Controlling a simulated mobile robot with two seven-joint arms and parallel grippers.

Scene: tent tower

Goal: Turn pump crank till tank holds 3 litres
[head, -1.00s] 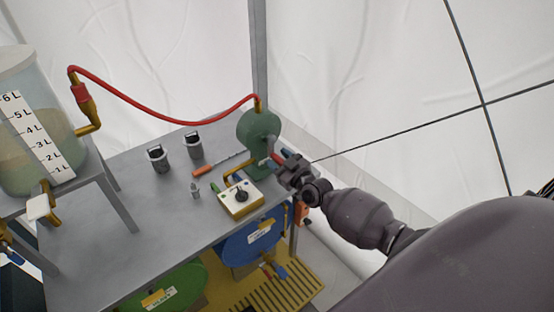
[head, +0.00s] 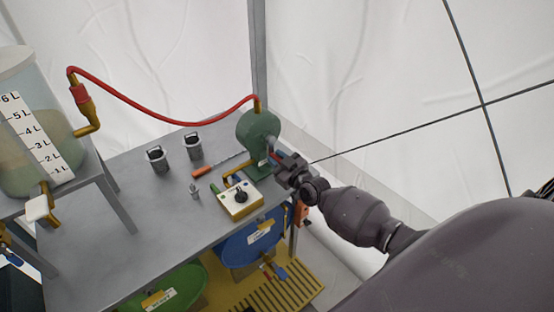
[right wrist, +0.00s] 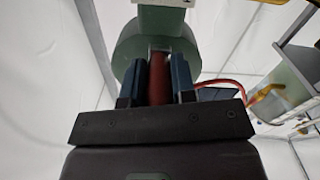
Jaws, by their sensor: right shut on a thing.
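The green pump (head: 257,126) stands at the far right end of the grey table. My right gripper (head: 282,164) is at the right side of the pump. In the right wrist view its two blue fingers (right wrist: 156,82) are shut on the red-brown crank handle (right wrist: 160,80), with the green pump body behind. The clear tank (head: 22,72) stands at the left on a grey stand. Its white scale (head: 36,137) is marked 1 to 6 L. Tan-green liquid fills its lower part; I cannot read the exact level. My left gripper is out of view.
A red hose (head: 165,119) arches from the pump to the tank. A control box (head: 238,202), two dark-topped canisters (head: 158,160) and a screwdriver-like tool (head: 205,170) lie on the table (head: 125,235). Blue (head: 250,245) and green (head: 180,290) drums stand below it.

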